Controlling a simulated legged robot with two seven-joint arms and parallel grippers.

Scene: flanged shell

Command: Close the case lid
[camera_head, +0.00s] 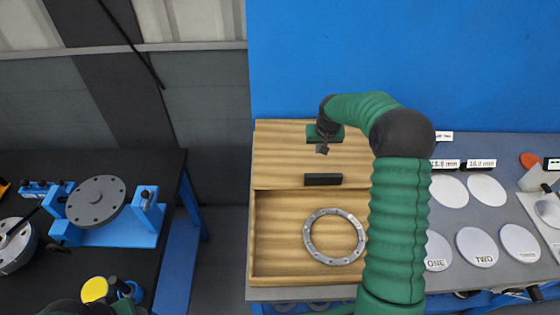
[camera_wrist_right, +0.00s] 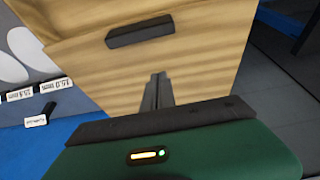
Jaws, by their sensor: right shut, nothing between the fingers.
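The wooden case (camera_head: 252,240) stands at the left end of the grey table. Its wooden lid (camera_head: 280,155) covers the back part, and the front part is open. A black handle (camera_head: 323,179) sits near the lid's front edge; it also shows in the right wrist view (camera_wrist_right: 140,31). A grey metal ring (camera_head: 311,231) with holes lies inside the open part. My right gripper (camera_head: 321,149) is shut and empty over the lid, behind the handle. Its fingers (camera_wrist_right: 155,92) show against the wood in the wrist view; contact cannot be told. My left gripper is out of view.
White labelled discs (camera_head: 477,247) lie on the table right of the case, partly behind my right arm. A blue wall (camera_head: 400,60) stands behind. At left, a black table (camera_head: 150,170) holds a blue fixture (camera_head: 125,232) with a grey disc. A gap separates the tables.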

